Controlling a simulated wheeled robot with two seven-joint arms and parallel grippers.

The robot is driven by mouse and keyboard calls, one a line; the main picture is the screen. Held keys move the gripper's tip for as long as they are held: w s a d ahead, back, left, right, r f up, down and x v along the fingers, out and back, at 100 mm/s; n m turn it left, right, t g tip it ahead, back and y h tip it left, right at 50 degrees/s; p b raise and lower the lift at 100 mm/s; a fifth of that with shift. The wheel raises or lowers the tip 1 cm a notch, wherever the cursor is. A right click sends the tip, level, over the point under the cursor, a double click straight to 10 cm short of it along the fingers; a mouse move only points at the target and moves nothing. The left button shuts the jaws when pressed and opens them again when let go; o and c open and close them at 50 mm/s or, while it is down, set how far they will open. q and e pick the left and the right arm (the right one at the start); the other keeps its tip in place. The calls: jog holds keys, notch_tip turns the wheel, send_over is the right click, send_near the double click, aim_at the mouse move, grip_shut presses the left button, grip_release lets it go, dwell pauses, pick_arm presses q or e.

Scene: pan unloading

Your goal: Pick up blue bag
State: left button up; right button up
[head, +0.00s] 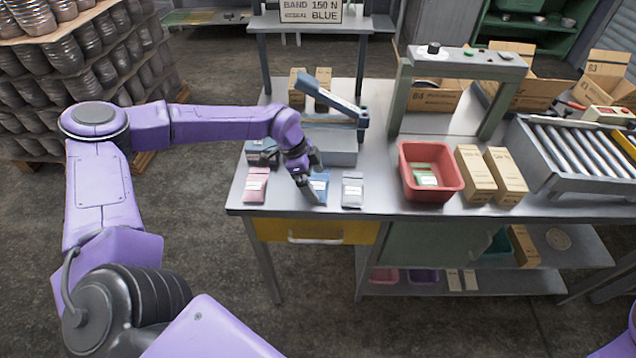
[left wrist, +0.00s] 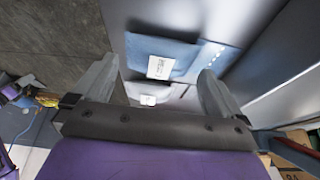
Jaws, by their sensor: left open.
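The blue bag (head: 320,186) lies flat on the workbench between a pink bag (head: 256,186) and a grey bag (head: 352,190). It carries a white label. My left gripper (head: 308,190) is just over its left side and hides part of it. In the left wrist view the blue bag (left wrist: 190,55) lies beyond and between the two spread fingertips of the left gripper (left wrist: 159,67). The gripper is open and empty; I cannot tell whether the fingers touch the bag. My right gripper is out of view.
A sealer with a raised blue arm (head: 335,98) stands behind the bags. A dark blue item (head: 262,152) lies behind the pink bag. A red bin (head: 432,190) holding a green packet and two cartons (head: 476,176) stand to the right. The bench's front edge is close.

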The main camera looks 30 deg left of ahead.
pick_arm(q)
jog(key=shift+w+d+f, duration=0.15)
jog(key=shift+d+f, duration=0.1)
jog(key=shift+f, duration=0.35)
jog(key=shift+d+f, duration=0.15)
jog(key=shift+f, duration=0.05)
jog(key=c, duration=1.1)
jog(key=shift+o, duration=0.2)
jog(key=shift+r, duration=0.15)
